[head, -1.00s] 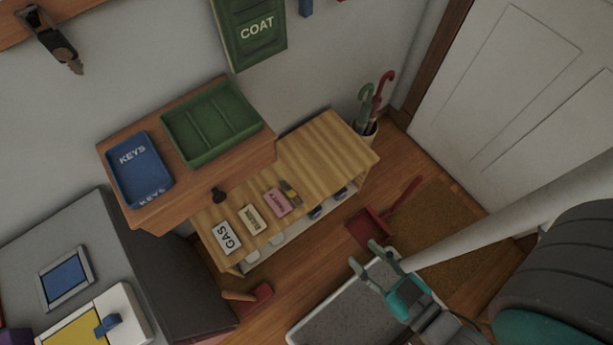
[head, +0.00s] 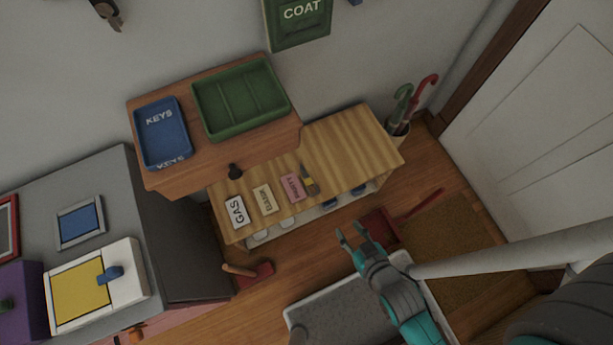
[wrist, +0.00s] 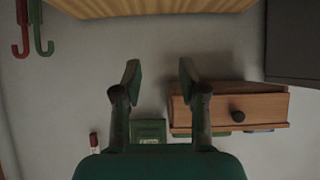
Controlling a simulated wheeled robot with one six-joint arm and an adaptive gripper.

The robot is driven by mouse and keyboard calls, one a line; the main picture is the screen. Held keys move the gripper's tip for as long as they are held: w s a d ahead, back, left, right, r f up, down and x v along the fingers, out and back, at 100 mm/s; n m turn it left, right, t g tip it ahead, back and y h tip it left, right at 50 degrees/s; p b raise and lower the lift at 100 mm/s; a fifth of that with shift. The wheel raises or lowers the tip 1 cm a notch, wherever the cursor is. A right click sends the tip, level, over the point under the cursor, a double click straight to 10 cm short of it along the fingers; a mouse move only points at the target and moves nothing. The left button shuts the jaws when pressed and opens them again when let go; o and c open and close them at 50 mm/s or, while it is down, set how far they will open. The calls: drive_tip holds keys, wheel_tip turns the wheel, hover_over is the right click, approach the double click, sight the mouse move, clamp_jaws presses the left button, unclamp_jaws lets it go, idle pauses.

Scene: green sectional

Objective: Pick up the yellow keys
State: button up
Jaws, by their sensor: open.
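No object is clearly recognisable as yellow keys. A small yellow and dark grey item (head: 309,180) lies on the wooden bench (head: 352,143), to the right of the pink label; it is too small to tell what it is. The blue tray marked KEYS (head: 163,134) on the wooden wall shelf looks empty. My gripper (head: 351,234) is open and empty, in front of and to the right of the bench, apart from it. In the wrist view my open fingers (wrist: 160,82) have nothing between them.
A green tray (head: 240,98) sits beside the blue one on the shelf, above a drawer with a dark knob (head: 235,171). Labels marked GAS (head: 237,212) and others lie on the bench. An umbrella stand (head: 398,128), red dustpan (head: 380,226) and grey floor tray (head: 345,312) are nearby.

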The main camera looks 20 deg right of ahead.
drive_tip(key=w+f+g, duration=0.3)
drive_tip(key=w+f, duration=0.7)
drive_tip(key=w, duration=0.1)
drive_tip(key=g, duration=0.4)
approach(306, 177)
drive_tip(key=shift+x, duration=4.35)
drive_tip(key=shift+d, duration=0.1)
clamp_jaws()
